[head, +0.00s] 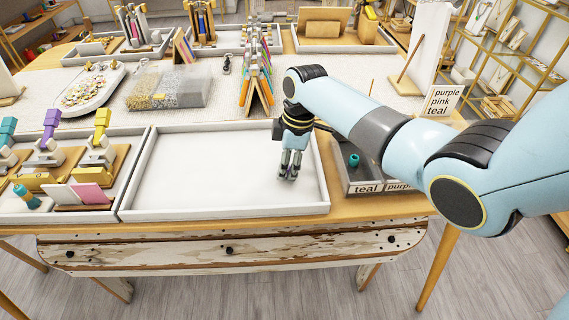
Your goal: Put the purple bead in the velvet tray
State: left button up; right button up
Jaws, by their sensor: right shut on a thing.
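My right gripper (290,166) points down over the right part of the large white-floored tray (210,170). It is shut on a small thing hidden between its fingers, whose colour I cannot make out. No purple bead shows clearly. A grey compartment tray (345,187) with labels "teal" and "purple" stands just right of the gripper, partly hidden behind my right arm. A teal bead (354,160) sits in its teal compartment. My left gripper is not in view.
Tool stands with teal, purple and yellow tops (102,125) fill a tray at the left. A clear box (170,88) and an upright row of coloured cards (257,80) stand behind. A sign (443,101) reads "purple pink teal". The white tray's middle is clear.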

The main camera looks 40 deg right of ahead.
jog(key=shift+f, duration=0.15)
jog(key=o, duration=0.8)
jog(key=shift+d+r, duration=0.1)
jog(key=shift+r, duration=0.4)
jog(key=r, duration=0.3)
jog(key=d+r, duration=0.1)
jog(key=r, duration=0.3)
jog(key=s+r+p, duration=0.1)
jog(key=r, duration=0.3)
jog(key=shift+d+r, duration=0.15)
jog(key=shift+d, duration=0.05)
